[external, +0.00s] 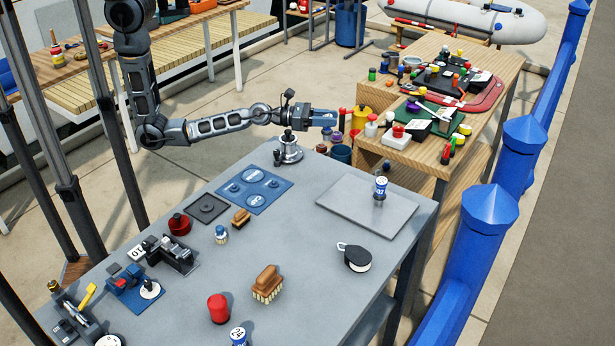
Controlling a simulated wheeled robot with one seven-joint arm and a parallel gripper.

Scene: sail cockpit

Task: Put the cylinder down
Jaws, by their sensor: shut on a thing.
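My gripper (326,118) is at the end of my outstretched arm, above the far edge of the grey table (325,280). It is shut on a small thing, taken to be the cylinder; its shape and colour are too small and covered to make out. A blue-and-white cylinder (381,187) stands upright on a grey plate (345,208) at the table's right side. A second blue-and-white cylinder (238,337) is at the near edge, cut off by the frame. A metal fitting (288,148) stands just below my gripper.
A blue mat (253,190) with round marks lies left of the plate. A black-and-white pulley block (354,257), a brush (267,284) and a red knob (218,308) stand nearer. Crowded wooden tables (398,152) are beyond at right. Most of the plate is bare.

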